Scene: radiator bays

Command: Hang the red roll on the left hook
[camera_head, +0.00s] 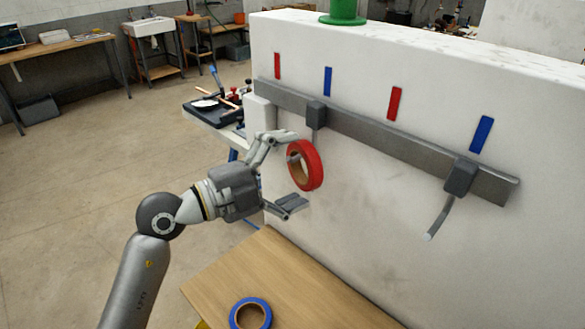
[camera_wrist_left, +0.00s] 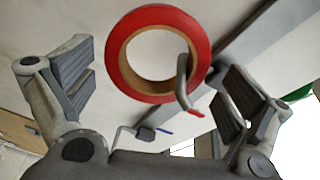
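The red roll (camera_head: 314,163) hangs on the left hook (camera_head: 315,114), beside the white wall. In the left wrist view the hook's rod (camera_wrist_left: 182,75) shows in the hole of the red roll (camera_wrist_left: 117,68) and crosses its rim. My left gripper (camera_head: 294,172) is open, with one finger above and one below the roll. In the left wrist view the fingers (camera_wrist_left: 160,80) stand apart on both sides of the roll, with gaps between. The right hook (camera_head: 460,177) is empty. My right gripper is not in view.
A blue roll (camera_head: 234,315) lies on the wooden table (camera_head: 290,285) below. A grey rail (camera_head: 385,137) carries the hooks, with red and blue marks above it. A green object (camera_head: 343,12) stands on the wall's top. Workbenches stand far left.

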